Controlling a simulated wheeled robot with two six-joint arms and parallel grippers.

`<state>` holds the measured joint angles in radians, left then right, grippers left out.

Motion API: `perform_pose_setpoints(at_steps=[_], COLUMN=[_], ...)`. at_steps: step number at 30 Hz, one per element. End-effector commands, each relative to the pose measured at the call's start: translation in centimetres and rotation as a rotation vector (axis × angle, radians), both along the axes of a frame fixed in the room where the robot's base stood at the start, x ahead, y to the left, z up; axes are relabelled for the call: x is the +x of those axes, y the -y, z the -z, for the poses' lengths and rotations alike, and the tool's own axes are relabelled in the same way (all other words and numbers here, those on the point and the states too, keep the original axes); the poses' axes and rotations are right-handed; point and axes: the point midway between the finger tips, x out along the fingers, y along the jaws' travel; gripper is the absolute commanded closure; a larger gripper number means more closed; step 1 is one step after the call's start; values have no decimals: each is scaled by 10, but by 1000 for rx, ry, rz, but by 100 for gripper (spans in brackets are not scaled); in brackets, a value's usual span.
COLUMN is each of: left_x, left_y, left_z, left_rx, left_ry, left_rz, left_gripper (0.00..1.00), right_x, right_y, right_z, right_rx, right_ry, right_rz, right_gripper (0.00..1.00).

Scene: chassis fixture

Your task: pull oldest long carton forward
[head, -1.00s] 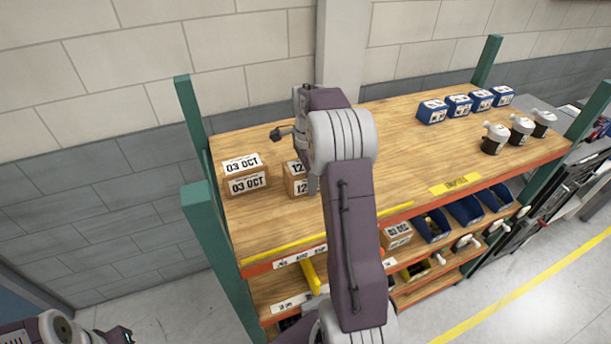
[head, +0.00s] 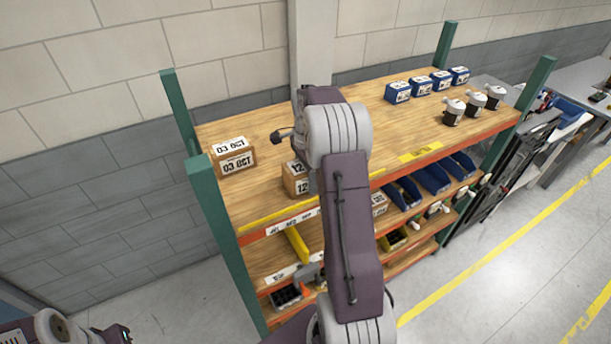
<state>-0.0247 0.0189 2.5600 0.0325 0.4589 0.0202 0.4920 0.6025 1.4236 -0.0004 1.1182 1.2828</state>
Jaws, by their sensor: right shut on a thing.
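Two brown cartons with white date labels are on the left part of the top wooden shelf (head: 262,190). The farther-left carton (head: 234,167) reads 03 OCT and stands apart. The other carton (head: 293,185) shows a label starting with 12; the rest is hidden behind my right arm. It stands close to the yellow strip along the front edge. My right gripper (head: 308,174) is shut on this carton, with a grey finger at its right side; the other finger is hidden.
Blue boxes (head: 398,93) stand in a row at the back right, with several black-and-white bottles (head: 453,112) in front of them. Green posts (head: 213,205) rise at the shelf corners. Lower shelves hold blue bins (head: 433,178) and a yellow divider (head: 297,243). The middle top is clear.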

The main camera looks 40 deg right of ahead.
Motion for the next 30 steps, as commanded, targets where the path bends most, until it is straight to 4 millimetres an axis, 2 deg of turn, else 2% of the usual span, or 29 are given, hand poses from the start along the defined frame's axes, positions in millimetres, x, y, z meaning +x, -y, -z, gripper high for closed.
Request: perform_pose_setpoints(at_steps=[12,13,15,30], left_x=[0,0,0,0], left_y=[0,0,0,0], left_z=[-1,-1,-1,-1], left_rx=[0,0,0,0], left_ry=[0,0,0,0], left_rz=[0,0,0,0], left_gripper=[100,100,100,100], right_x=[0,0,0,0], right_y=[1,1,1,1], right_z=[0,0,0,0], right_rx=[-1,-1,-1,0], right_ry=[1,1,2,-1], right_rz=[-4,-4,-4,-3], right_gripper=[100,31,11,11])
